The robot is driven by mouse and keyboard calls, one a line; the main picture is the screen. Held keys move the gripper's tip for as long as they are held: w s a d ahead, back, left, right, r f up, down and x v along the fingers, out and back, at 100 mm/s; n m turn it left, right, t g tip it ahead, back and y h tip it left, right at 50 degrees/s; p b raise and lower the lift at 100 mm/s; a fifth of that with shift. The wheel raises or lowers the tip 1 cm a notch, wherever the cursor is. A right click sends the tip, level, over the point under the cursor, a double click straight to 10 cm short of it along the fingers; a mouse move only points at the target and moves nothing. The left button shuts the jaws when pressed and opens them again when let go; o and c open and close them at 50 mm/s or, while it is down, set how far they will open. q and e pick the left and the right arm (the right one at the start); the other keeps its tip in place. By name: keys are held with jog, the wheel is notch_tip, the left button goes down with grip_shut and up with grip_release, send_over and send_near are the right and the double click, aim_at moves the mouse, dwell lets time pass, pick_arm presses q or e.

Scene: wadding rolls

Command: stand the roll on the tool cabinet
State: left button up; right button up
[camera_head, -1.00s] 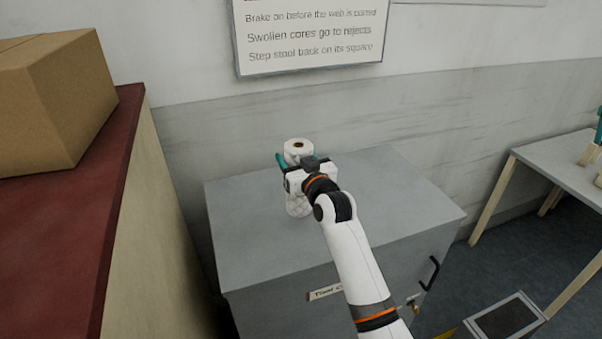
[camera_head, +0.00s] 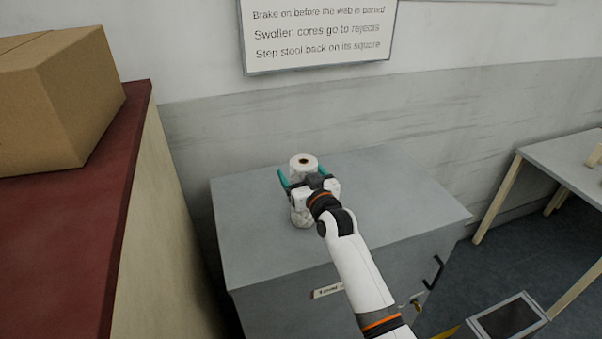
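The white roll (camera_head: 303,162), with a dark core hole in its top, stands upright on the grey top of the tool cabinet (camera_head: 250,240), left of its middle. Its quilted lower part shows below my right gripper (camera_head: 302,174). This gripper's teal fingers are on either side of the roll, and they look spread a little wider than it. The gripper body hides the roll's middle. My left gripper is out of view.
A cardboard box (camera_head: 55,100) sits on a red-topped counter (camera_head: 60,235) at left. A wall sign (camera_head: 315,35) hangs behind the cabinet. A grey table (camera_head: 570,165) stands at right. The cabinet top is clear around the roll.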

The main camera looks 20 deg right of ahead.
jog(key=shift+s+r, duration=0.1)
jog(key=s+d+b, duration=0.1)
jog(key=s+b, duration=0.1)
jog(key=s, duration=0.9)
jog(key=shift+s+d+b, duration=0.2)
jog(key=shift+s+b, duration=0.2)
